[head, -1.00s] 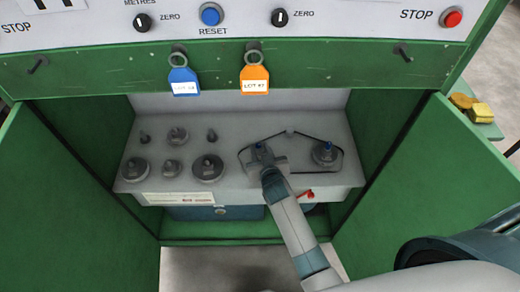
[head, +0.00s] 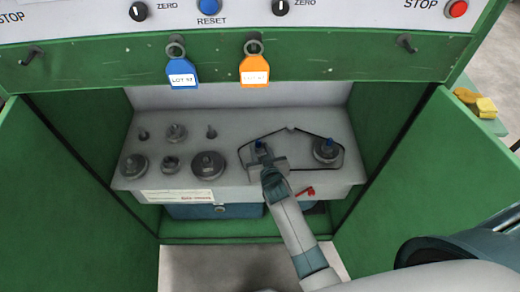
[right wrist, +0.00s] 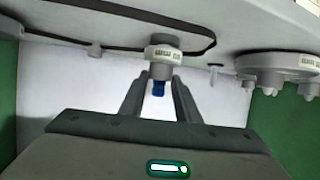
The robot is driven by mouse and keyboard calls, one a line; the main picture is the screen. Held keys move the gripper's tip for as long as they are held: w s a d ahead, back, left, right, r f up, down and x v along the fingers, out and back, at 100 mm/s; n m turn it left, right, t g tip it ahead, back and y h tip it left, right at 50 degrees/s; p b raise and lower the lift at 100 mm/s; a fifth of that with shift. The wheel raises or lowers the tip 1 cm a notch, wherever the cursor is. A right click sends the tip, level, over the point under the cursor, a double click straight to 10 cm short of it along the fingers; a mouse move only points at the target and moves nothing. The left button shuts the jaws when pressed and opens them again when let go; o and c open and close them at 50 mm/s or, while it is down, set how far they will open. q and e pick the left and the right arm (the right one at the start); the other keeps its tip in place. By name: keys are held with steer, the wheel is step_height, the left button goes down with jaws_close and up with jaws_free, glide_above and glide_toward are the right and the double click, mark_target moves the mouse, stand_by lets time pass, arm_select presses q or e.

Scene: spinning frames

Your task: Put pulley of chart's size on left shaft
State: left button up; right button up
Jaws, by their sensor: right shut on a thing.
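The left shaft, with a blue tip (head: 258,144), stands on the grey ledge (head: 231,124). My right gripper (head: 263,158) is at this shaft and covers much of it. In the right wrist view a small grey pulley with a printed label (right wrist: 163,53) sits around the shaft, against the ledge. The gripper's fingers (right wrist: 158,82) are shut at the pulley's near end, with the blue tip between them. The right shaft carries a wider grey pulley (head: 326,150). My left gripper is out of view.
A black belt (head: 262,138) loops loosely around the shafts. Several grey pulleys, including a large one (head: 208,166), stand on pegs at left. A red lever (head: 306,192) is on the ledge front. Green doors (head: 65,190) flank the ledge; blue (head: 182,74) and orange (head: 254,70) tags hang above.

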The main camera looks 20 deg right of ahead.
stand_by(0.4)
steer(key=o, duration=1.8)
steer(key=shift+c, duration=0.2)
step_height(320, 180, up, 10)
steer(key=p, duration=0.9)
steer(key=shift+p, duration=0.35)
